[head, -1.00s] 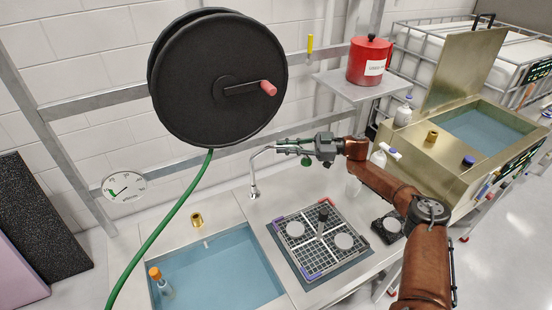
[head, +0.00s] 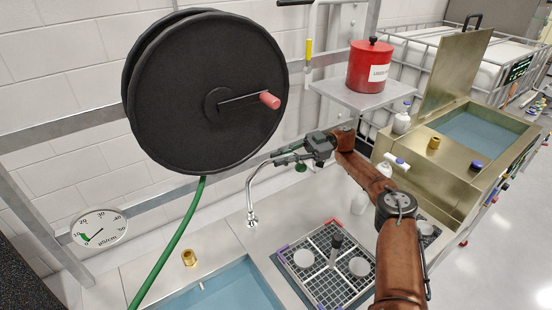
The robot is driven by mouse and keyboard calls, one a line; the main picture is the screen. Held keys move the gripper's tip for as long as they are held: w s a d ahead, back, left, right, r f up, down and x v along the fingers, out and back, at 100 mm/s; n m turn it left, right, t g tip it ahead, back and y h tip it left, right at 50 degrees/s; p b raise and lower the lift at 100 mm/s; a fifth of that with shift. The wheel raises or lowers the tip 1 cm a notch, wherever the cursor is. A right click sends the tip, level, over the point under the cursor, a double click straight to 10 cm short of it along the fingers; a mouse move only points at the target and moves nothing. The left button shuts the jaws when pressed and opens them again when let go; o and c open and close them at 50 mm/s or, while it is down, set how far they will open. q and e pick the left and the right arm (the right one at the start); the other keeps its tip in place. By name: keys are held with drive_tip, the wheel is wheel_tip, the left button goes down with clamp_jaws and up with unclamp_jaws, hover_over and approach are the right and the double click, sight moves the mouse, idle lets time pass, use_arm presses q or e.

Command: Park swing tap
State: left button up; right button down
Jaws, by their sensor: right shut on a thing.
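The swing tap (head: 250,194) is a thin chrome curved pipe above the counter, between the basin and the gridded tray. Its lower end is a small chrome fitting, and its upper part bends right toward my right gripper. My right gripper (head: 276,158) comes in from the right and is shut on the upper part of the tap pipe. The fingers hide part of the pipe there. My left gripper is not in view.
A large black hose reel (head: 175,95) with a green hose (head: 168,245) hangs left of the gripper. A water basin (head: 232,290) lies below it. A gridded tray (head: 328,292) holds white discs and a dark upright post. A red canister (head: 369,70) stands on a shelf behind.

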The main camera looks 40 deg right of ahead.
drive_tip(key=shift+a+f, duration=0.15)
drive_tip(key=shift+a, duration=0.05)
drive_tip(key=c, duration=2.4)
unclamp_jaws()
drive_tip(key=o, duration=0.3)
drive_tip(key=shift+w+a, duration=0.1)
drive_tip(key=shift+a, duration=0.05)
drive_tip(key=shift+o, duration=0.8)
drive_tip(key=shift+s+d, duration=0.2)
drive_tip(key=shift+d, duration=0.1)
wheel_tip(320, 180, up, 10)
drive_tip(key=shift+r, duration=0.1)
